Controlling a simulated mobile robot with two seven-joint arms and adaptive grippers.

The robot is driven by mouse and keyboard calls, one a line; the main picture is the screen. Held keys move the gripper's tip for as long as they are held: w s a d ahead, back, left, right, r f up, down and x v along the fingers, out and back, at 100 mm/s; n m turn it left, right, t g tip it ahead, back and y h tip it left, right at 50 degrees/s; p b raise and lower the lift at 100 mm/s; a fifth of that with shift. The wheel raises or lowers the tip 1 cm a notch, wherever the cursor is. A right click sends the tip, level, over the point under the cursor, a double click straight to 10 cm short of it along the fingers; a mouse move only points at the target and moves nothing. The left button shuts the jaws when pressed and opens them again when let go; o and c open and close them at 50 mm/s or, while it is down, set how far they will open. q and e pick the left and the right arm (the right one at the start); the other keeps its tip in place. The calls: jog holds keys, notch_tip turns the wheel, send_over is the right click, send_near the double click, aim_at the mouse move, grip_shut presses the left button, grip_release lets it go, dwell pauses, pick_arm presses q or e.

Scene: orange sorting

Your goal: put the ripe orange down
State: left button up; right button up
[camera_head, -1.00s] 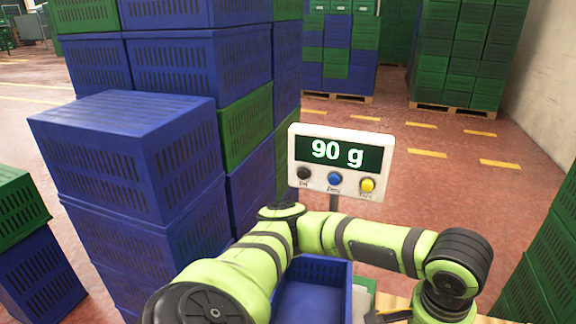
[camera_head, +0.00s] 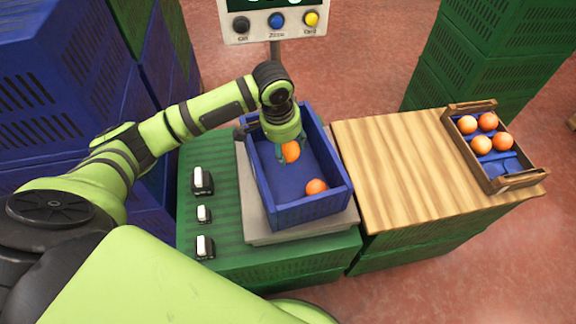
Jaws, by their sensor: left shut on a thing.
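An orange (camera_head: 291,152) is at my left gripper (camera_head: 289,146), which is shut on it inside the far left part of the blue crate (camera_head: 318,208). I cannot tell whether this orange touches the crate floor. A second orange (camera_head: 316,187) lies in the near part of the crate. The crate stands on a grey scale plate (camera_head: 256,215). My right gripper is not in view.
A wooden tray (camera_head: 518,181) with several oranges (camera_head: 481,145) stands at the right on a wooden tabletop (camera_head: 390,170); the rest of that top is clear. The scale display (camera_head: 273,18) rises behind the crate. Weights (camera_head: 202,181) stand left of the scale. Stacked crates (camera_head: 60,90) are at left.

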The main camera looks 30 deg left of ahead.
aim_at(283, 148)
pick_arm(q)
notch_tip(283, 148, down, 3)
jog(key=shift+f, duration=0.15)
notch_tip(283, 148, down, 4)
jog(key=shift+f+b, duration=0.15)
jog(key=shift+b, duration=0.25)
jog(key=shift+f, duration=0.1)
jog(key=o, duration=1.2)
jog(key=shift+f, duration=0.1)
jog(key=r, duration=0.4)
jog(key=s+r+p, duration=0.1)
jog(key=r, duration=0.7)
jog(key=shift+s+a+r+p, duration=0.1)
jog(key=shift+s+a+p, duration=0.25)
jog(key=shift+s, duration=0.05)
